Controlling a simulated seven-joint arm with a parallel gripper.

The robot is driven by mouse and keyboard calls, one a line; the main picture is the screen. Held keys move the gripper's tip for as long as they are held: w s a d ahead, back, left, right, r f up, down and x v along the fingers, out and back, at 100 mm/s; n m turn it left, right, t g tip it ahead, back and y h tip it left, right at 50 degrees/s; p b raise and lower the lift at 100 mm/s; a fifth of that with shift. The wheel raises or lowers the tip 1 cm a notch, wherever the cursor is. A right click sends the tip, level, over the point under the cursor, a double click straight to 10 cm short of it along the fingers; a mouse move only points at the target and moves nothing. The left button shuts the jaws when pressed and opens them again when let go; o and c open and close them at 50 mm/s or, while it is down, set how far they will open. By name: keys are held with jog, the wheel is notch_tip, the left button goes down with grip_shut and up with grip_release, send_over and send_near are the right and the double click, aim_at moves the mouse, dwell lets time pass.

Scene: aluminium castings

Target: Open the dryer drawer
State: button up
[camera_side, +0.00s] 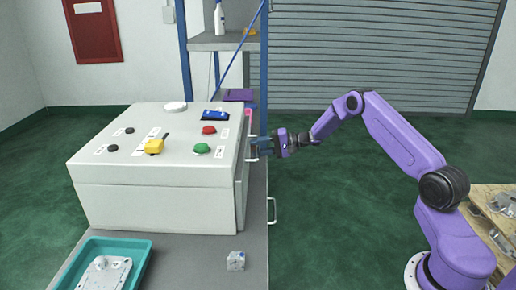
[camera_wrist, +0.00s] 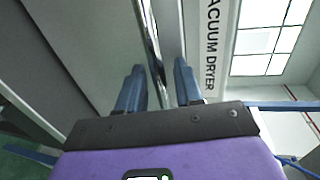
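The dryer (camera_side: 155,205) is a large white box on a grey bench, with buttons and knobs on its sloping top. Its drawer front (camera_side: 241,185) faces right and looks closed. My gripper (camera_side: 258,147) is at the upper part of that front, level with a handle that it partly hides. In the wrist view, a shiny metal handle bar (camera_wrist: 152,42) runs between the two blue fingers of my gripper (camera_wrist: 158,88). The fingers are apart, with gaps visible beside the bar. A "VACUUM DRYER" label (camera_wrist: 211,45) is right of the bar.
A second handle (camera_side: 272,210) is on the bench side below. A teal tray (camera_side: 140,250) with a casting and a small metal block (camera_side: 236,261) are on the bench front. A blue-framed shelf (camera_side: 225,42) stands behind.

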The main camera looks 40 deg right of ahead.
jog(key=shift+w+a, duration=0.15)
jog(key=shift+a, duration=0.05)
grip_shut()
jog(key=f+v, duration=0.2)
jog(key=v, duration=1.1)
jog(key=s+d+f+v, duration=0.1)
jog(key=f+v, duration=0.2)
jog(key=v, duration=1)
jog(key=shift+s+d+f, duration=0.2)
jog(key=shift+f, duration=0.1)
grip_release()
